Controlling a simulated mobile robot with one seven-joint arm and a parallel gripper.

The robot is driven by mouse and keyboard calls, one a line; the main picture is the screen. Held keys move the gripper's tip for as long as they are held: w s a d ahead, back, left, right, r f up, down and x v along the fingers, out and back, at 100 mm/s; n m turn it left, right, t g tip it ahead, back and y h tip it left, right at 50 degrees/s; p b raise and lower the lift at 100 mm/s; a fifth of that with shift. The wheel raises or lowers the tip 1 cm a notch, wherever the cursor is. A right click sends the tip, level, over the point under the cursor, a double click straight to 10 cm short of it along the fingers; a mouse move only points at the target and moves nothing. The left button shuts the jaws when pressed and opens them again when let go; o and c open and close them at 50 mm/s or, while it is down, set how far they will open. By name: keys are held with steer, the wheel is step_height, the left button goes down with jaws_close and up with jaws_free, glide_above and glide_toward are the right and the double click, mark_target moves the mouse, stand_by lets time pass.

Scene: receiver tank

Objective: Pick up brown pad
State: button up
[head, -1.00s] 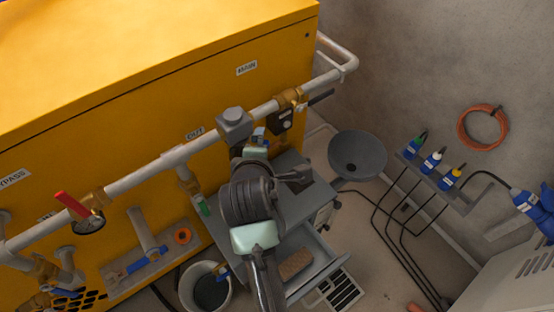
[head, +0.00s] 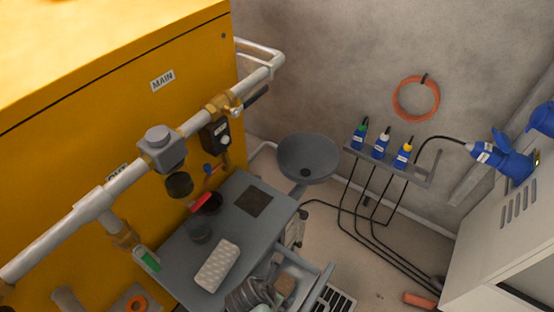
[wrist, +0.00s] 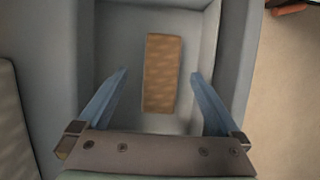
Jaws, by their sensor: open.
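The brown pad (wrist: 162,72) lies in the open grey drawer (wrist: 110,30) of the cart. It is a long block, set lengthwise between my fingers in the wrist view. It also shows in the head view (head: 285,286), partly visible at the bottom beside my arm. My gripper (wrist: 159,76) is open and empty, above the drawer, with one blue finger on each side of the pad. I cannot tell how far above the pad the fingertips are.
The grey cart top (head: 235,228) bears a pale textured pad (head: 217,265), a dark square (head: 252,202) and dark round items. A round grey bowl (head: 308,158) stands behind the cart. Hanging cables (head: 360,208) are at the right.

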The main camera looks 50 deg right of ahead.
mark_target(280, 289)
steer(key=shift+b+x, duration=1.4)
steer(key=shift+x, duration=1.35)
steer(key=shift+s+a+f, duration=0.1)
steer(key=shift+s+f, duration=0.05)
steer(key=shift+s, duration=0.05)
steer(key=shift+c, duration=0.3)
steer(key=c, duration=1.5)
